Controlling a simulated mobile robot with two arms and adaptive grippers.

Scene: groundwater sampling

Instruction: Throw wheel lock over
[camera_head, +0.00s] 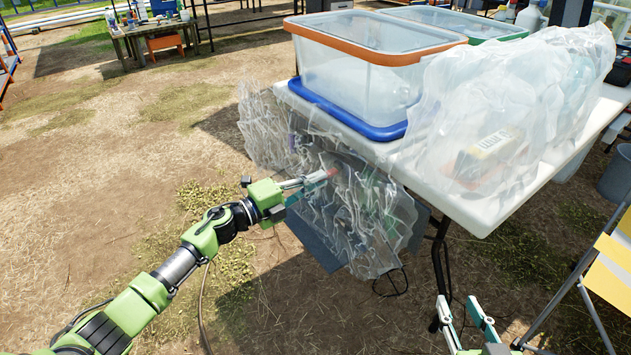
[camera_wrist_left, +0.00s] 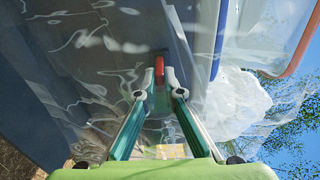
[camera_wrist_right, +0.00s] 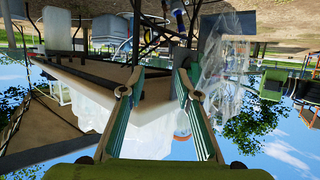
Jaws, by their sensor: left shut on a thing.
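My left gripper (camera_head: 326,174) reaches to the clear plastic sheet hanging off the table's near left edge. Its fingers are shut on a small red piece (camera_head: 332,171), which may be the wheel lock. The red piece also shows between the fingertips in the left wrist view (camera_wrist_left: 159,71). The sheet (camera_head: 365,215) lies around it and blurs what it is fixed to. A dark panel (camera_wrist_left: 65,60) is close beside the fingers. My right gripper (camera_head: 465,312) is open and empty, low in front of the table; its spread fingers also show in the right wrist view (camera_wrist_right: 155,75).
A white table (camera_head: 482,212) carries a clear bin with an orange rim (camera_head: 350,65) on a blue lid (camera_head: 345,118). More plastic sheeting (camera_head: 500,95) covers its right part. A yellow folding stand (camera_head: 612,270) is at right. Open dirt ground lies left.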

